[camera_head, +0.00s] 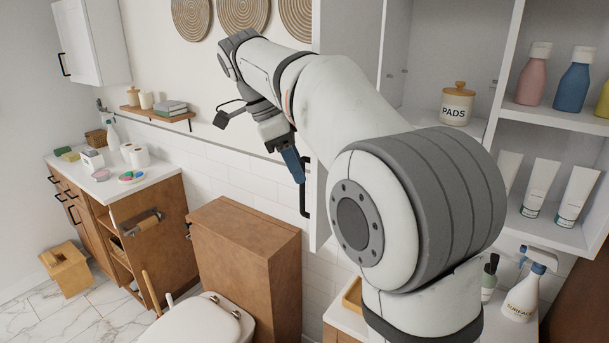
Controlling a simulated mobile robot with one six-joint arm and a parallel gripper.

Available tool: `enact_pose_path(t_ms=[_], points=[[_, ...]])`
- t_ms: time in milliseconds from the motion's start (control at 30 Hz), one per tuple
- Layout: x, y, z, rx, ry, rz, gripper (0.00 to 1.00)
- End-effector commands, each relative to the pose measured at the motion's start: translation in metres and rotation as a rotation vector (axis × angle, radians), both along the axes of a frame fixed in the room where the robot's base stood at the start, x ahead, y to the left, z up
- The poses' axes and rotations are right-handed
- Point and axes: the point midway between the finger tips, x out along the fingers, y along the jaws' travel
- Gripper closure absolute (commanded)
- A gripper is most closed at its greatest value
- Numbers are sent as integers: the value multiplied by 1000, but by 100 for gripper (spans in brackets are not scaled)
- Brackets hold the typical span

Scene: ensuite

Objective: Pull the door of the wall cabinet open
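The wall cabinet (497,70) at the right is open, with its shelves in plain view. Its white door (318,215) stands swung well out at the cabinet's left side, seen nearly edge-on and partly hidden behind my arm. The door's black bar handle (304,200) sticks out to the left from its outer face. My gripper (298,178) points downward at the upper part of this handle, on its left. Its blue fingers overlap in this view, so the gap between them is hidden. I cannot tell whether they touch the handle.
A jar marked PADS (457,103), bottles (574,76) and tubes (540,188) stand in the cabinet. Spray bottles stand on a counter below. A toilet (205,318) and brown box unit (245,250) are below my gripper. Another, closed cabinet (92,42) hangs at upper left.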

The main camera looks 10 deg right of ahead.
Motion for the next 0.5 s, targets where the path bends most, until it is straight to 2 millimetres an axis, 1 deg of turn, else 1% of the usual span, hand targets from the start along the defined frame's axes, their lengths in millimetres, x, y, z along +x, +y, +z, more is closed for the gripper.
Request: enact_pose_path(t_ms=[100, 233, 333, 500], points=[[1, 8, 18, 1, -4, 2, 67], [2, 14, 33, 0, -2, 1, 67], [2, 17, 40, 0, -1, 0, 67], [1, 18, 44, 0, 0, -1, 67]])
